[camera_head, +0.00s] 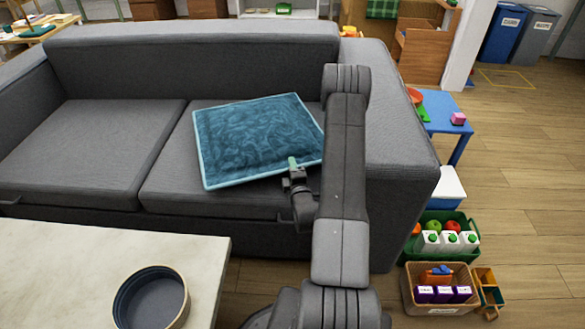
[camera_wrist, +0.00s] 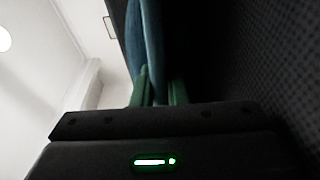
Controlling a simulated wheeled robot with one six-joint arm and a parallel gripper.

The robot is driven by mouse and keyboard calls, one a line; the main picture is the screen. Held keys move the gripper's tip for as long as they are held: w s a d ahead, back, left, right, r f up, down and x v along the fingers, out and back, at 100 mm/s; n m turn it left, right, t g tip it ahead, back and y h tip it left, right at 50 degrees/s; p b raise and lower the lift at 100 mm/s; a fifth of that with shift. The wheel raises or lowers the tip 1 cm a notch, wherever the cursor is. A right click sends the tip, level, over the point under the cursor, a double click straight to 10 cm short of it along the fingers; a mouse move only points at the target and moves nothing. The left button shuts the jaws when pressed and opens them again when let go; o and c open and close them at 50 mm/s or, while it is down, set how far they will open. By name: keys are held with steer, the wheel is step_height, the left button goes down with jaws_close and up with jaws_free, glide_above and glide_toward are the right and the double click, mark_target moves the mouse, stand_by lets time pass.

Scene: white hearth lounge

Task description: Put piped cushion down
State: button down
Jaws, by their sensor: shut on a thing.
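The piped cushion (camera_head: 257,137) is blue-teal with light piping. It is over the right seat of the grey sofa (camera_head: 75,140), tilted, in the head view. I cannot tell whether it touches the seat. My gripper (camera_head: 293,164) is shut on the cushion's near edge, at its lower right. In the wrist view, the green fingers of my gripper (camera_wrist: 160,88) stand on both sides of the cushion (camera_wrist: 150,40). My arm hides part of the sofa to the right of the cushion.
A pale table (camera_head: 90,262) with a round tray (camera_head: 180,316) stands at the front left. The sofa's left seat is bare. To the right are a green crate (camera_head: 417,250), a wicker basket (camera_head: 437,309) and a small blue table (camera_head: 437,127). Open wooden floor lies beyond them.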

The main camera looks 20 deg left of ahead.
steer(key=c, duration=1.9)
jaws_free()
steer(key=shift+f, duration=0.2)
steer(key=o, duration=0.4)
steer(key=shift+r, duration=0.1)
steer(key=shift+o, duration=0.2)
steer(key=shift+r, duration=0.25)
steer(key=p+v, duration=0.1)
steer(key=v, duration=1.1)
steer(key=shift+f, duration=0.2)
